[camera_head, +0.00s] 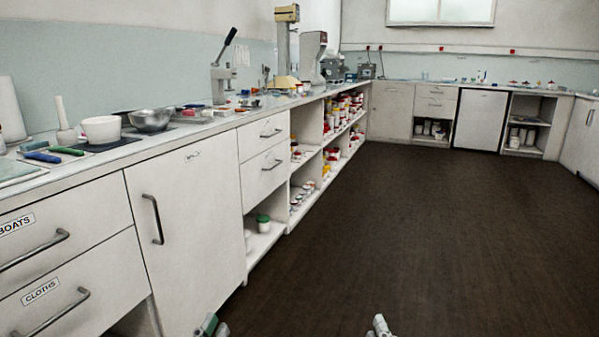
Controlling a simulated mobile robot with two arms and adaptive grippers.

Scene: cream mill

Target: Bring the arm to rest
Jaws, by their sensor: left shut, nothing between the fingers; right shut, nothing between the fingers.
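My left gripper (209,325) shows at the bottom edge of the head view, left of the middle, in front of the white cupboard door. It is shut and empty. My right gripper (379,325) shows at the bottom edge, right of the middle, over the dark floor. It is shut and empty. Only the tips of both show; the arms behind them are out of the picture. Neither gripper touches anything that I can see.
A long counter (170,137) runs along the left, with a white bowl (101,130), a metal bowl (151,121) and a lever press (221,80) on it. Drawers, a cupboard (188,235) and open shelves stand below. The dark floor (420,235) is clear on the right.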

